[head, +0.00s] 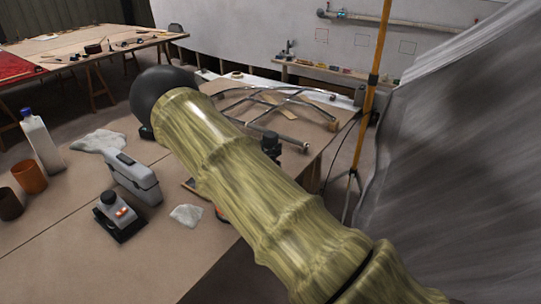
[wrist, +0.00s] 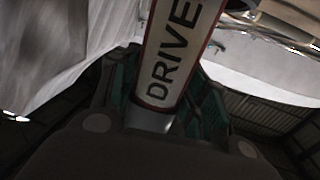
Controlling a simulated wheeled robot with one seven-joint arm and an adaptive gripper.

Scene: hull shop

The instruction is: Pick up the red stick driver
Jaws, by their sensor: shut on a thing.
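The red stick driver (wrist: 176,48) shows in the wrist view as a long piece with a white face, dark lettering reading "DRIVE" and a thin red edge. It runs from between the fingers up past the top edge of the picture, so its far end is out of view. My gripper (wrist: 162,100) is shut on it, with a greenish finger on either side. In the head view my arm crosses the middle, and I cannot make out the gripper or the driver there.
A brown worktable (head: 75,205) holds a white bottle (head: 41,143), an orange cup (head: 29,176), a grey case (head: 133,178) and a small device (head: 118,214). An orange pole (head: 372,85) stands at the right beside a large grey surface (head: 460,160).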

